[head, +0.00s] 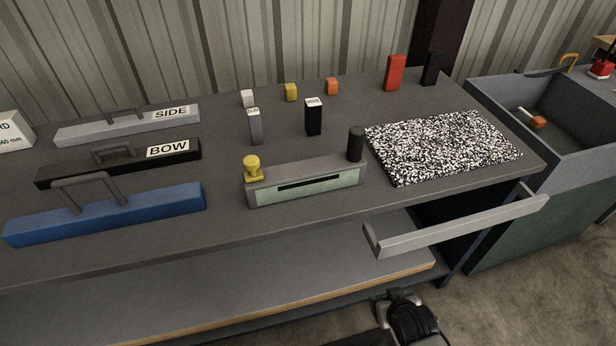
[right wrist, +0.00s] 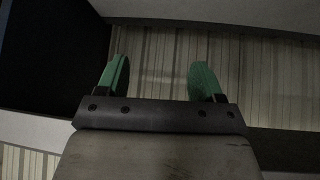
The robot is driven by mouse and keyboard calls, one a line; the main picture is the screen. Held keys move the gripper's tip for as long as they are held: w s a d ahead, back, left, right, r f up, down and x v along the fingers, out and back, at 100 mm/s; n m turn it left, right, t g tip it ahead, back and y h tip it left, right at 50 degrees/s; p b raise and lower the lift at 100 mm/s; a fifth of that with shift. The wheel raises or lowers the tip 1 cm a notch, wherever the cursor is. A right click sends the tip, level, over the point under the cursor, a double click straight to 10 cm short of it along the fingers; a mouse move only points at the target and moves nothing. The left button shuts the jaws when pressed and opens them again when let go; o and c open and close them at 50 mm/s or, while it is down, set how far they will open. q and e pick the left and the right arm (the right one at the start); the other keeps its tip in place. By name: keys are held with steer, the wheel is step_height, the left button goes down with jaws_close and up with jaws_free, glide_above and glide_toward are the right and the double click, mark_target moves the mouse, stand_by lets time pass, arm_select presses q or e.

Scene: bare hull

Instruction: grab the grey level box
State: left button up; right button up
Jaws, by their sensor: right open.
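A grey box (head: 304,182) with a pale green window and a dark slot in its front lies near the front edge of the workbench in the head view. A yellow knob (head: 253,168) stands at its left end and a black cylinder (head: 356,145) at its right end. A smaller upright grey block (head: 255,128) with a white labelled top stands behind it. My right gripper (right wrist: 160,80) shows its two green fingers apart and empty in the right wrist view, away from the box. My left gripper is out of view.
The workbench (head: 300,225) also holds blue, black and grey handled bars at left, small coloured blocks behind, and a speckled mat (head: 440,147) at right. A grey rail (head: 460,225) juts from the front right. A grey bin (head: 580,150) stands beyond.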

steer(key=w+a+r+t, duration=0.1)
steer(key=w+r, duration=0.1)
steer(key=r, duration=0.3)
steer(key=w+r+t, duration=0.1)
steer(key=w+r, duration=0.1)
steer(key=r, duration=0.4)
steer(key=w+a+r+t+y, duration=0.1)
steer(key=w+r+t, duration=0.1)
steer(key=r, duration=0.4)
steer(key=shift+w+a+r, duration=0.25)
steer(key=shift+w+a, duration=0.1)
steer(key=n+t+y, duration=0.1)
steer(key=t+y, duration=0.3)
steer(key=t, duration=0.1)
glide_toward(354, 128)
steer(key=f, duration=0.2)
steer(key=shift+n, duration=0.3)
steer(key=x, duration=0.2)
steer(key=r+x, duration=0.1)
steer(key=x, duration=0.2)
steer(key=shift+p+x, duration=0.35)
steer(key=shift+x, duration=2.65)
steer(key=shift+d, duration=0.15)
jaws_close()
steer(key=shift+w+r, duration=0.1)
steer(key=shift+r, duration=0.05)
